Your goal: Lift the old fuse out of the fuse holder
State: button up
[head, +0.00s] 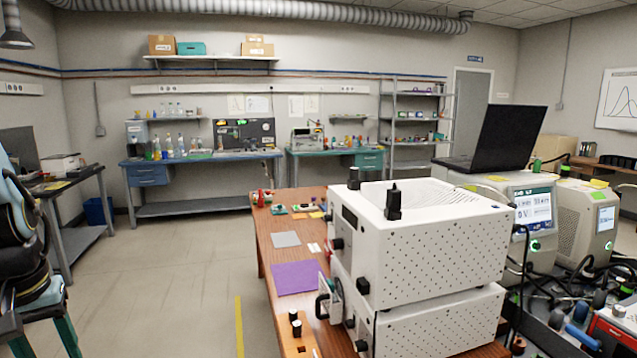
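I cannot clearly make out the old fuse or the fuse holder. A white perforated instrument box (440,250) stands on the wooden bench, stacked on a similar white box (440,325). On its top are a black stepped fitting (394,203) and a black cylinder (353,178). Two small black-and-silver knob-like parts (296,324) are at the bench's near left edge. Which of these, if any, is the fuse holder I cannot tell. My gripper is not visible.
The wooden bench (268,243) holds a purple mat (295,278) and a grey mat (286,239). A black laptop (505,135) sits on equipment behind the white boxes. Cables clutter the right side. The floor (180,260) left of the bench is largely open.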

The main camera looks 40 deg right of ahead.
aim_at(354, 173)
jog(key=i+l, duration=0.15)
jog(key=i, duration=0.25)
jog(key=i+l, duration=0.2)
jog(key=i, duration=0.25)
jog(key=i+l, duration=0.15)
jog(key=i, duration=0.25)
jog(key=i+l+z, duration=0.25)
jog(key=i, duration=0.5)
jog(key=i+z, duration=0.2)
jog(key=i, duration=0.55)
